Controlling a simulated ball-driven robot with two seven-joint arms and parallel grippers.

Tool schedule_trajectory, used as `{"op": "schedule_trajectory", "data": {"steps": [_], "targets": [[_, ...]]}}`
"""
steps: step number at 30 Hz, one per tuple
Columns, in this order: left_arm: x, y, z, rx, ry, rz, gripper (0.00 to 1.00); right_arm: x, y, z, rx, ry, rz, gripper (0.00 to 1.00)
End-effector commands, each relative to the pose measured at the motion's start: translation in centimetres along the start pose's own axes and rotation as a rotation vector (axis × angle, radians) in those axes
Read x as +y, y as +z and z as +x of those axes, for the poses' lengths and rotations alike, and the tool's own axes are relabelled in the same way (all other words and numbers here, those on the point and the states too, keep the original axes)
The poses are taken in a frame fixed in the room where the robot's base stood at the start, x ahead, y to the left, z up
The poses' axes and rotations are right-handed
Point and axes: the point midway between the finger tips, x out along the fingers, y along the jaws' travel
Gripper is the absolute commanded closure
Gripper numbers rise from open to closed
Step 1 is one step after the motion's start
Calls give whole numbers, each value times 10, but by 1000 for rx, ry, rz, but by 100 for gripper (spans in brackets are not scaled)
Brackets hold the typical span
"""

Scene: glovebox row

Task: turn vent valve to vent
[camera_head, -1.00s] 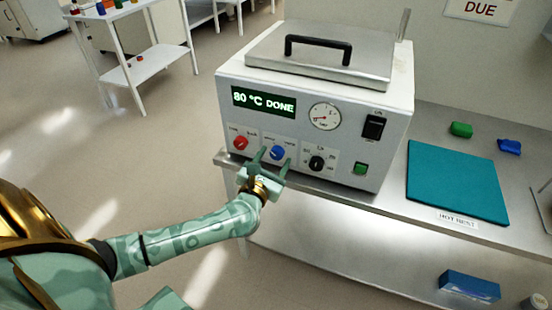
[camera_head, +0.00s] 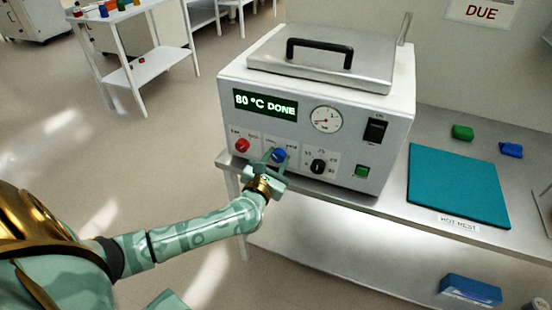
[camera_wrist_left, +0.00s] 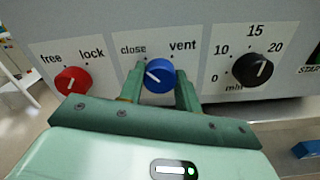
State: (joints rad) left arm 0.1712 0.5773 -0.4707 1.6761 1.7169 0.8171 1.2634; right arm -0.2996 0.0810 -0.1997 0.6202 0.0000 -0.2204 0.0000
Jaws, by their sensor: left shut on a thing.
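The vent valve is a blue knob (camera_wrist_left: 160,74) on the front panel of a white oven-like unit (camera_head: 330,110), between the labels "close" and "vent". In the left wrist view its white mark points up and left, toward "close". It also shows in the head view (camera_head: 279,155). My left gripper (camera_head: 275,160) is at the knob, with one green finger on each side of it, shut on it. My right gripper is not in view.
A red free/lock knob (camera_wrist_left: 72,80) sits left of the valve and a black timer knob (camera_wrist_left: 252,69) right of it. A green start button (camera_head: 362,171) is further right. A teal mat (camera_head: 456,185) lies on the bench. The lid handle (camera_head: 319,50) is on top.

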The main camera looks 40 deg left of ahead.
Motion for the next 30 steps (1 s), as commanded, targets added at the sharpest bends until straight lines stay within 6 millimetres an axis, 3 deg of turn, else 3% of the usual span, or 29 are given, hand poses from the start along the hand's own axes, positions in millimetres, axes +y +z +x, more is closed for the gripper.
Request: {"op": "schedule_trajectory", "data": {"steps": [8,30], "targets": [[1,4,-1,1,0,176,89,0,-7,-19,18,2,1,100],[-1,2,-1,2,-3,877,89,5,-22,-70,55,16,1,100]]}}
